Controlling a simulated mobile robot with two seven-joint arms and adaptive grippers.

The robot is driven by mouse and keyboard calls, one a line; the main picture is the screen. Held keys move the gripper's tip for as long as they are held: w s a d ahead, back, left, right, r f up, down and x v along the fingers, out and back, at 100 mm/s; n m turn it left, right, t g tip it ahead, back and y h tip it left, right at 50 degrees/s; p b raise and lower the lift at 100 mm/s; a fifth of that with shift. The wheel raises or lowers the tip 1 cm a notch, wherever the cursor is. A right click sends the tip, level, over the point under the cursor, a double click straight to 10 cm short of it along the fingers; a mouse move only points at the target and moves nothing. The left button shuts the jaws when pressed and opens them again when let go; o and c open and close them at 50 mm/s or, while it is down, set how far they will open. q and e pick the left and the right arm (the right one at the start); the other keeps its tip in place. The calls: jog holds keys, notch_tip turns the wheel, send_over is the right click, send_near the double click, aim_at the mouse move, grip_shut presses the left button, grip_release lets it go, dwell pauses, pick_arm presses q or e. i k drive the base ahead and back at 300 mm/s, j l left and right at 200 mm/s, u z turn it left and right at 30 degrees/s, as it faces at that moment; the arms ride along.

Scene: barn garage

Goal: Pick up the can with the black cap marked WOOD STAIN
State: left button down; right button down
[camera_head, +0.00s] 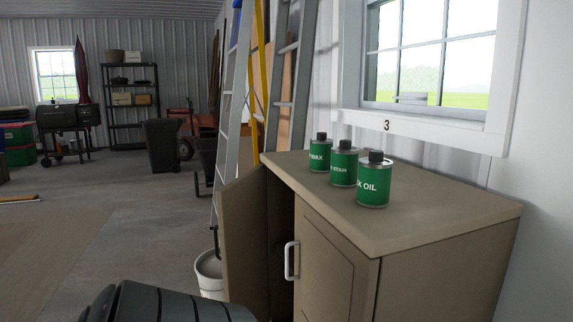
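Three green cans with black caps stand upright in a slanting row on the cabinet top (440,215). The middle can (344,167) shows the letters "STAIN"; the start of its label is turned out of sight. The can at the back left (320,156) shows "WAX". The nearest can (373,186) shows "OIL" and stands to the right of the middle one, overlapping its right edge slightly in the view. Neither of my grippers shows in this view.
The cabinet's left door (241,235) stands open; the right door (328,255) has a white handle. A window sill marked 3 (420,128) is behind the cans. A ladder (232,115) and a white bucket (209,272) are left of the cabinet. The cabinet top's right part is clear.

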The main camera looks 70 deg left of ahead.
aim_at(344, 164)
jog(key=u, duration=1.7)
